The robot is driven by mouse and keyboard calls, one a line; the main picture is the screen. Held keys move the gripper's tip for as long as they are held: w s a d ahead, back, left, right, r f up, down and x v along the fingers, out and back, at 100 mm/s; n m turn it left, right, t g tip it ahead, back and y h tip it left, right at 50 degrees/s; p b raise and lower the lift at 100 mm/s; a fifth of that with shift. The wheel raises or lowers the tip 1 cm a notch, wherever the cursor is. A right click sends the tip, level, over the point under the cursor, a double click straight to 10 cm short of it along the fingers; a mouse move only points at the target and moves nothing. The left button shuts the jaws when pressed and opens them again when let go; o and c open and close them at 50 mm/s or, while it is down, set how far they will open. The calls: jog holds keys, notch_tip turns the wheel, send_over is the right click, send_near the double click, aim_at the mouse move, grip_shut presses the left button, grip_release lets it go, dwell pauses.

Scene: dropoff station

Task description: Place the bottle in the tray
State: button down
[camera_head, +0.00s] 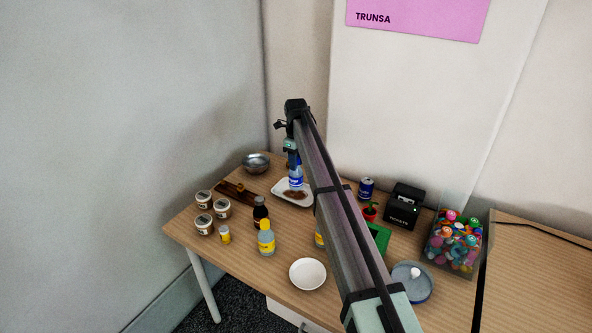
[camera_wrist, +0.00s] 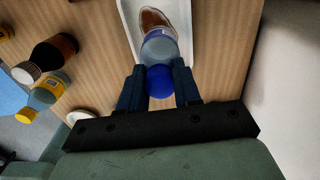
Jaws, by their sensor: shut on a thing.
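My gripper (camera_head: 293,162) is shut on a clear bottle (camera_head: 295,183) with a blue label and holds it cap-up over the white tray (camera_head: 306,203). In the wrist view, the bottle (camera_wrist: 160,47) has its blue cap between the two fingers of my gripper (camera_wrist: 160,84). The tray (camera_wrist: 184,18) lies beyond the bottle, with a brown item (camera_wrist: 155,19) in it. Whether the bottle's base touches the tray or the brown item cannot be told.
A dark bottle (camera_head: 260,209) and a yellow-capped bottle (camera_head: 266,240) stand in front of the tray. A metal bowl (camera_head: 256,163) is behind left, and several white-lidded jars (camera_head: 204,224) stand left. A white bowl (camera_head: 307,274) is near the front edge. A blue can (camera_head: 366,188) stands right.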

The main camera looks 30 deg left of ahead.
jog(key=shift+f, duration=1.8)
jog(key=c, duration=0.8)
grip_release()
jog(key=shift+f, duration=0.1)
notch_tip(320, 180, up, 12)
jog(key=shift+r, duration=0.15)
jog(key=shift+d, duration=0.1)
